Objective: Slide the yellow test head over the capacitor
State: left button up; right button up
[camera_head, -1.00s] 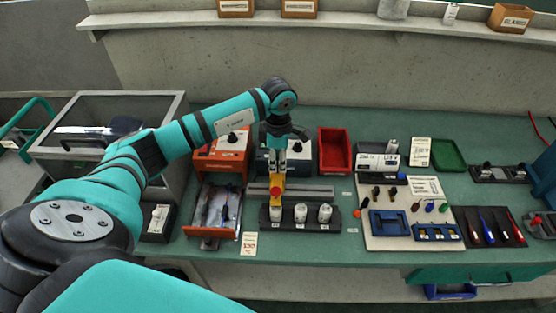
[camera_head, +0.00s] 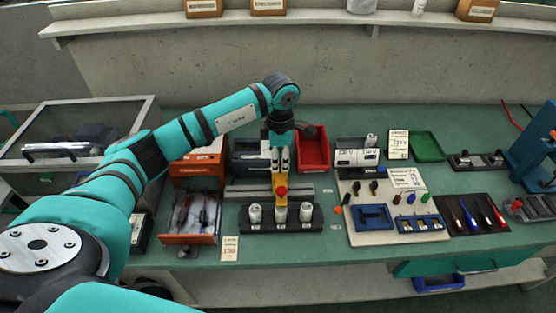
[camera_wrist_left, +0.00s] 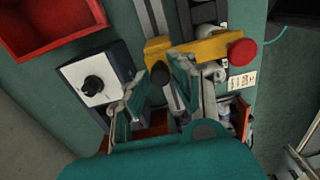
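The yellow test head (camera_head: 280,182) with a red knob sits on a grey rail (camera_head: 235,191). It stands behind and in line with the middle white capacitor (camera_head: 280,214) of three in a black rack (camera_head: 313,224). Its front end reaches close to that capacitor; I cannot tell whether it covers any of it. My left gripper (camera_head: 280,165) comes down on the test head from above. In the left wrist view, its fingers (camera_wrist_left: 160,78) close on both sides of a black handle on the yellow test head (camera_wrist_left: 205,48). My right gripper is not in view.
A red bin (camera_head: 313,152) and a grey box with a dial (camera_wrist_left: 95,85) stand behind the rail. An open drawer (camera_head: 190,217) is at left. A tool board (camera_head: 390,228) lies at right. Bare table shows in front of the rack.

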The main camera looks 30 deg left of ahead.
pick_arm(q)
jog(key=o, duration=0.3)
jog(key=shift+w+d, duration=0.1)
jog(key=shift+d, duration=0.05)
jog(key=shift+r, duration=0.1)
notch_tip(320, 180, up, 12)
jog(key=shift+f, duration=0.1)
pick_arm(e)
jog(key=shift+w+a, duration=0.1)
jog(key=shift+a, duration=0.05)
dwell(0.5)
